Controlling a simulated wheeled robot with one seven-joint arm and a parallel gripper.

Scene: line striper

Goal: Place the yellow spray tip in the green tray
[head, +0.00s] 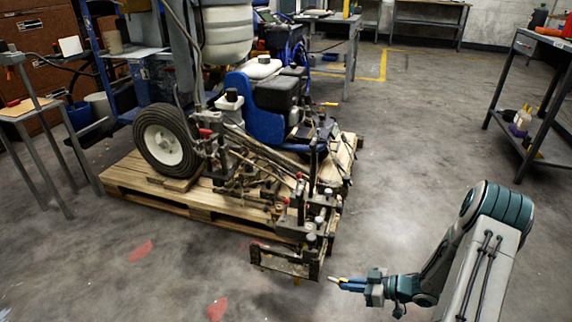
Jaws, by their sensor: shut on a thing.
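The tip is small here and partly hidden by the fingers. It is just right of the front frame of the line striper (265,95), seemingly apart from it, though the exact gap cannot be told. I cannot make out a green tray in this view.
The striper stands on a wooden pallet (130,180). A metal table (545,45) with a lower shelf holding bottles (521,120) stands at right. A small stand (25,108) and cabinets (35,40) are at left. The concrete floor (420,130) between striper and table is clear.

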